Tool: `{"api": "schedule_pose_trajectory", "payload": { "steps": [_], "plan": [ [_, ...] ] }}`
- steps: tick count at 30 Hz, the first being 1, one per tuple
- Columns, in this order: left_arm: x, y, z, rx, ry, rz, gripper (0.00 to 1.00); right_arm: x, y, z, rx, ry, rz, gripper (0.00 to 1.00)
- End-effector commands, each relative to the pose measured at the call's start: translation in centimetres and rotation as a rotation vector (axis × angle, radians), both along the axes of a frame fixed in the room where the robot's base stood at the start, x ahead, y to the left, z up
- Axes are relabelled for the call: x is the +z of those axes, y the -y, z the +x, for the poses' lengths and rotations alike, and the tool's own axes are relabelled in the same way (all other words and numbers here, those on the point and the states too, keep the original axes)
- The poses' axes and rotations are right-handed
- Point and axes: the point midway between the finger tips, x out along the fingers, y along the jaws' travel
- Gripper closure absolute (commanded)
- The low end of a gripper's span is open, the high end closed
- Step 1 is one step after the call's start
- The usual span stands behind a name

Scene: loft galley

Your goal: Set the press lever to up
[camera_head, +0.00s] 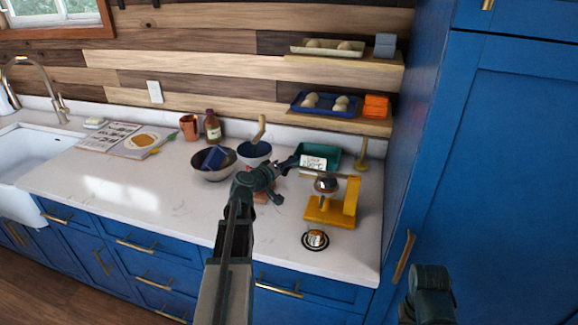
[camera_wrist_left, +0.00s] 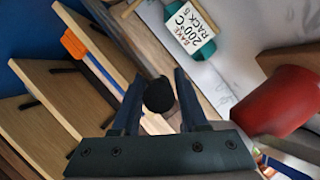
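The yellow press (camera_head: 327,212) stands on the counter, right of centre, with a silver dome below its arm. Its lever (camera_head: 311,175) points left, roughly level, toward my left gripper. My left gripper (camera_head: 284,167) is at the lever's free end. In the left wrist view a dark round knob (camera_wrist_left: 158,96), which looks like the lever's end, sits between the two spread fingers (camera_wrist_left: 156,85). The fingers stand close beside it; contact is not clear. My right gripper (camera_head: 432,283) is low at the right, away from the press, its fingers not readable.
A teal tray (camera_head: 328,153) and a lettered card (camera_head: 313,162) stand behind the press. Bowls (camera_head: 213,175) are left of my left gripper. A red cylinder (camera_wrist_left: 275,105) is close in the left wrist view. A tall blue cabinet (camera_head: 490,150) bounds the right. A round item (camera_head: 315,239) lies in front.

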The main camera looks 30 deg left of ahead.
Motion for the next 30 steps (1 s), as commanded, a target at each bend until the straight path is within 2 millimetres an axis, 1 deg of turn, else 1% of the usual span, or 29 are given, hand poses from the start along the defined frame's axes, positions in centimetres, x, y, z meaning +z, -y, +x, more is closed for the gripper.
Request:
{"api": "schedule_pose_trajectory", "payload": {
  "steps": [1,5,6,7,30],
  "plan": [
    [-0.01,-0.01,-0.01,0.000,0.000,0.000,0.68,0.00,0.00,0.00,0.000,0.000,0.000,0.50],
    [0.00,-0.01,-0.02,0.000,0.000,0.000,0.91,0.00,0.00,0.00,0.000,0.000,0.000,0.50],
    [0.00,-0.02,-0.02,0.000,0.000,0.000,0.98,0.00,0.00,0.00,0.000,0.000,0.000,0.50],
    [-0.01,-0.02,-0.02,0.000,0.000,0.000,1.00,0.00,0.00,0.00,0.000,0.000,0.000,0.50],
    [-0.01,-0.04,-0.03,0.000,-0.001,0.001,1.00,0.00,0.00,0.00,0.000,0.000,0.000,0.50]
  ]
}}
